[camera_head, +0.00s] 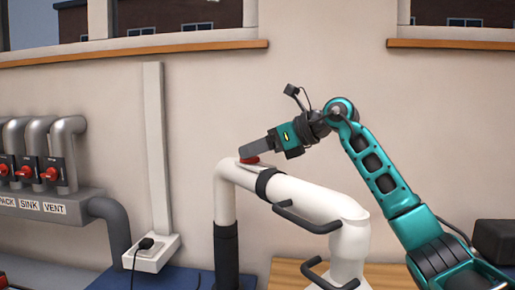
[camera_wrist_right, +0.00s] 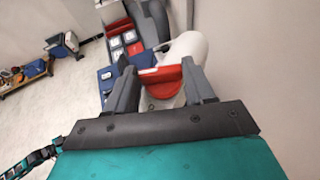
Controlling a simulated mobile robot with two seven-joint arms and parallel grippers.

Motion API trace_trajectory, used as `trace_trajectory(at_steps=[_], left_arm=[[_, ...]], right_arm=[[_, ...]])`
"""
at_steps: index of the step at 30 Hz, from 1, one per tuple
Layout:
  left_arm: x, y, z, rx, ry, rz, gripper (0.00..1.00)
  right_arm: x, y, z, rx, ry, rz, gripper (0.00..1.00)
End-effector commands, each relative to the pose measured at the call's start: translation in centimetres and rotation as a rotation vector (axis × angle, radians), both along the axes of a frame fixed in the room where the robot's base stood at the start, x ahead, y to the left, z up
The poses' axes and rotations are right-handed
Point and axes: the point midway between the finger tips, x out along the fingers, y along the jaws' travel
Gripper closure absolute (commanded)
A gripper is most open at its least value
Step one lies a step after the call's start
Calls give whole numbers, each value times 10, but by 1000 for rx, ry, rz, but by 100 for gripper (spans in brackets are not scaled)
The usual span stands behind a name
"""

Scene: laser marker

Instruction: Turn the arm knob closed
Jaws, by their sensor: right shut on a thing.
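The red arm knob (camera_head: 249,160) sits on top of the white extraction arm (camera_head: 300,197), near its upper bend. My right gripper (camera_head: 246,156) reaches it from the upper right, and its fingers cover part of the knob. In the right wrist view the red knob (camera_wrist_right: 163,80) lies between the two grey fingers of the right gripper (camera_wrist_right: 158,82), which is shut on it. The knob's exact turn angle is hard to tell. My left gripper is in neither view.
Several grey pipes with red valve knobs (camera_head: 50,173) stand at the left above labels reading SINK and VENT. A white socket box (camera_head: 152,252) with a black plug is by the wall. Black handles (camera_head: 305,220) stick out from the white arm. Wall space above is free.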

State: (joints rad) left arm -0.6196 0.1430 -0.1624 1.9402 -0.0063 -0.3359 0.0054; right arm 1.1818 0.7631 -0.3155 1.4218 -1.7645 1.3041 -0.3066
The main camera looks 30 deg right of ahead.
Motion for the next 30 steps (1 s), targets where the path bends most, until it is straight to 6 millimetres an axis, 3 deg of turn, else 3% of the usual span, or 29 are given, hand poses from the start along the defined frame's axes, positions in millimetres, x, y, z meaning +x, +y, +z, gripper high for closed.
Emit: trace_trajectory(at_steps=[3, 13, 30], left_arm=[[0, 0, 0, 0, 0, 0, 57], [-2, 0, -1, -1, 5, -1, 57], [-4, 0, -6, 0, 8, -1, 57]], right_arm=[[0, 0, 0, 0, 0, 0, 77], [-1, 1, 0, -5, -2, -62, 77], [-4, 8, 0, -3, -4, -427, 77]])
